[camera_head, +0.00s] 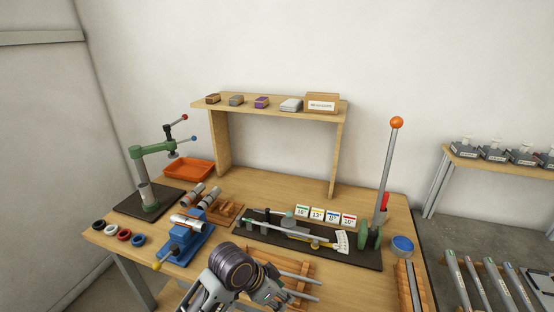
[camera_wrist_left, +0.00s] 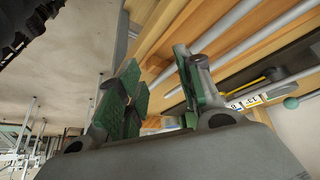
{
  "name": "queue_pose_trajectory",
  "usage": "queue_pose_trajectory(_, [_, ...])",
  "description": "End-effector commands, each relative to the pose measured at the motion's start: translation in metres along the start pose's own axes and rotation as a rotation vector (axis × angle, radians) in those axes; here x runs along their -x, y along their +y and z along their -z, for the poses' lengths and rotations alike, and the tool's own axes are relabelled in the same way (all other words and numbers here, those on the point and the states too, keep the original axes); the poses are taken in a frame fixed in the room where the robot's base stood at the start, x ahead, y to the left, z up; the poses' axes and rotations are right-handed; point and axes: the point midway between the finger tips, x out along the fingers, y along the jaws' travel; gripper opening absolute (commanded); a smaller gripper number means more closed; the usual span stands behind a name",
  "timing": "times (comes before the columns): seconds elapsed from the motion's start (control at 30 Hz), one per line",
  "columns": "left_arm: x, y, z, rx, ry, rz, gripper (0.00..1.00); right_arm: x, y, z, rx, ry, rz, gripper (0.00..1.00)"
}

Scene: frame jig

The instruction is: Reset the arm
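The frame jig (camera_head: 270,236) sits on a dark base plate on the bench. A long silver arm (camera_head: 285,232) lies low across it, towards a white fan-shaped scale (camera_head: 341,242). A tall lever (camera_head: 388,165) with an orange ball (camera_head: 396,122) rises nearly upright from the green bracket at its right end. My left gripper (camera_head: 268,290) is in front of the jig, low over the wooden rod rack (camera_head: 305,265). In the left wrist view its two green-padded fingers (camera_wrist_left: 160,88) stand apart with nothing held between them. My right gripper is not in view.
A blue vise (camera_head: 188,238), coloured rings (camera_head: 123,234) and a green press (camera_head: 150,170) stand to the left. Number cards (camera_head: 325,214) stand behind the jig. A blue-lidded tin (camera_head: 402,245) is at right. A shelf (camera_head: 270,108) spans the back.

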Motion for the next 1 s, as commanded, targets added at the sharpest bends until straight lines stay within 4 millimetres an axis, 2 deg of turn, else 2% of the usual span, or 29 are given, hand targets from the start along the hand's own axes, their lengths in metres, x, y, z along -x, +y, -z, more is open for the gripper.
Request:
queue_pose_trajectory(0.47, [0.009,-0.016,-0.075,0.297,-0.013,0.112,0.36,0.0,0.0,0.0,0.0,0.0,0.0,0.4])
queue_pose_trajectory(1.0, [0.035,-0.028,-0.186,0.61,-0.099,0.291,0.36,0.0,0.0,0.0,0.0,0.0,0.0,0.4])
